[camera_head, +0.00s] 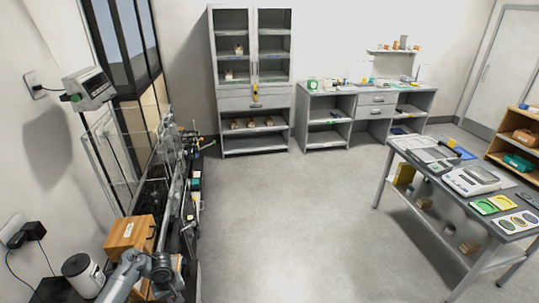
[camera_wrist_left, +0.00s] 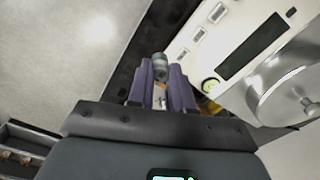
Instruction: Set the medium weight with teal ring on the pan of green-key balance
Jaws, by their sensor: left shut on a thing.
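In the left wrist view, my left gripper (camera_wrist_left: 160,78) is shut on a small grey metal weight (camera_wrist_left: 160,62), which shows between and beyond the purple fingertips. Its ring colour cannot be made out. A pale balance (camera_wrist_left: 190,22) lies to the right of the fingers, with a dark display and a round green key (camera_wrist_left: 210,86). Its round shiny metal pan (camera_wrist_left: 275,90) is at the right edge, with a small knobbed metal thing at its middle. The weight is left of the balance, apart from the pan. In the head view, the left gripper cannot be made out. My right gripper is not in view.
In the head view, a wooden box (camera_head: 128,236) and a white canister (camera_head: 82,272) stand near my left arm. A display unit (camera_head: 89,88) is above the cluttered left bench. A table (camera_head: 400,150) at right holds another balance (camera_head: 472,180). The middle floor is clear.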

